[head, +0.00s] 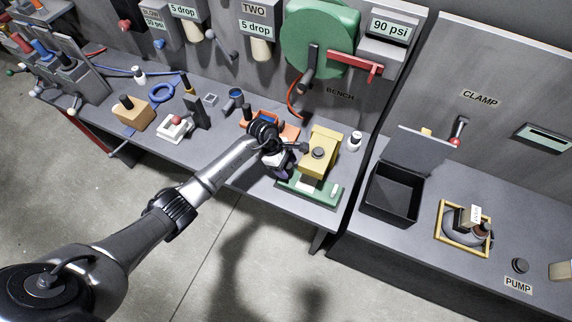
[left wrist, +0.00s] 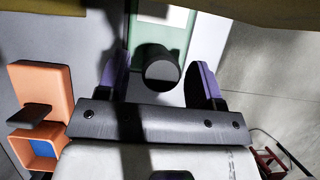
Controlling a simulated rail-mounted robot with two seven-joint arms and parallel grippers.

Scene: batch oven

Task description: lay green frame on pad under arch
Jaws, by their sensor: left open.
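My left gripper (head: 282,165) is at the left side of the yellow arch (head: 322,145) on the bench. In the left wrist view its two purple fingers (left wrist: 160,82) are open, with a dark round knob (left wrist: 160,68) between them. A gap shows on each side of the knob. A green frame (head: 325,197) lies flat at the foot of the arch; its green edge and a pale inner area also show in the left wrist view (left wrist: 178,40). The gripper and arch hide part of it. I cannot tell the pad apart from the pale area. My right gripper is out of view.
An orange holder (head: 290,131) stands left of the arch, and a white-topped bottle (head: 355,140) stands right of it. A dark open bin (head: 393,195) and a yellow square frame (head: 443,225) are on the right-hand bench. Open floor lies in front.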

